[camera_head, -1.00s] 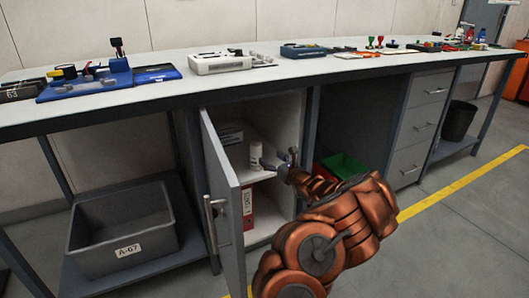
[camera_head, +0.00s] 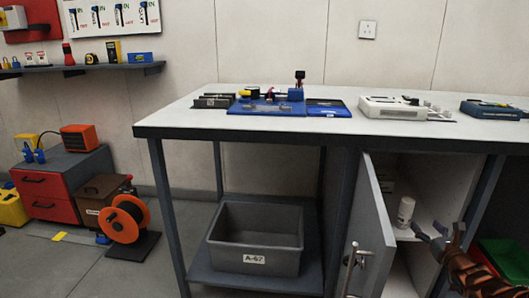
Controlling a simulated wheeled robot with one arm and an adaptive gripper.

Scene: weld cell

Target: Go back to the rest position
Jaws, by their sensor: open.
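My gripper (camera_head: 436,238) is at the lower right of the head view, in front of the open cupboard under the bench. Its fingers are apart and nothing shows between them. A white cylindrical container (camera_head: 405,211) stands on the cupboard shelf, just left of and behind my fingers. The two look apart. My copper-coloured arm (camera_head: 480,280) comes in from the lower right corner and most of it is out of view. The cupboard door (camera_head: 367,232) stands open on the left of the gripper.
The workbench (camera_head: 180,122) carries a blue fixture (camera_head: 270,106) and a white device (camera_head: 395,108). A grey bin A-67 (camera_head: 255,240) sits on the low shelf. A green bin (camera_head: 505,258) is right of the arm. An orange cable reel (camera_head: 125,218) stands on the floor at left, with open floor between.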

